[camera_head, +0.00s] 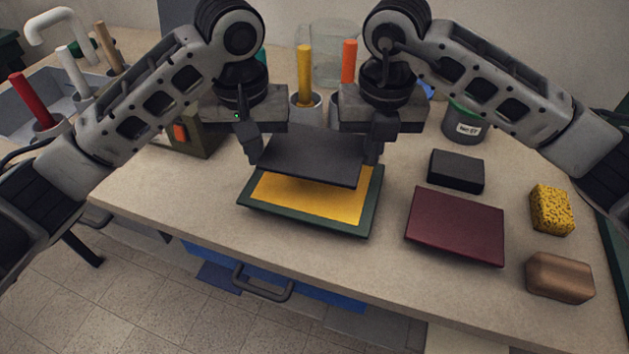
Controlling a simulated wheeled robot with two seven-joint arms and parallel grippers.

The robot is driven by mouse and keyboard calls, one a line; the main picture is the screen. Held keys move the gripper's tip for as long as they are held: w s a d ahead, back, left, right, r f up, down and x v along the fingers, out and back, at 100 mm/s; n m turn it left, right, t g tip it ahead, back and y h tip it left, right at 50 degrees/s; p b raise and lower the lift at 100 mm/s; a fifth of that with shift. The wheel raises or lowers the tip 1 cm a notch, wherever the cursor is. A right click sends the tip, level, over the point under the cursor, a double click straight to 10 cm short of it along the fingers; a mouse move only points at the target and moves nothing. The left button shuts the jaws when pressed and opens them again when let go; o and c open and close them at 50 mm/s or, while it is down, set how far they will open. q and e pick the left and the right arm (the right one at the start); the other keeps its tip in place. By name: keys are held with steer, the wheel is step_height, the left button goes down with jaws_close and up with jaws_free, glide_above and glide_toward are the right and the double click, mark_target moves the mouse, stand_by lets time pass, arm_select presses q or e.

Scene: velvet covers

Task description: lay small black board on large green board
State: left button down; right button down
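The small black board (312,157) is held tilted above the large green board, with a gap below it. My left gripper (253,150) is at its left edge and my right gripper (372,150) at its right edge; both seem shut on it. The large green board (300,220) lies on the table, its dark green border showing around a yellow middle (315,199). The black board hides the far part of the yellow area and of the green board.
Right of the green board lie a maroon board (455,225), a black block (456,170), a yellow speckled sponge (552,209) and a brown block (559,277). A dark labelled pot (464,125) stands behind. A sink (20,110) is at the left. The table's front left is clear.

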arm_select(q)
steer(key=shift+d, duration=0.25)
arm_select(e)
steer(key=shift+s+a, duration=0.1)
steer(key=shift+a, duration=0.15)
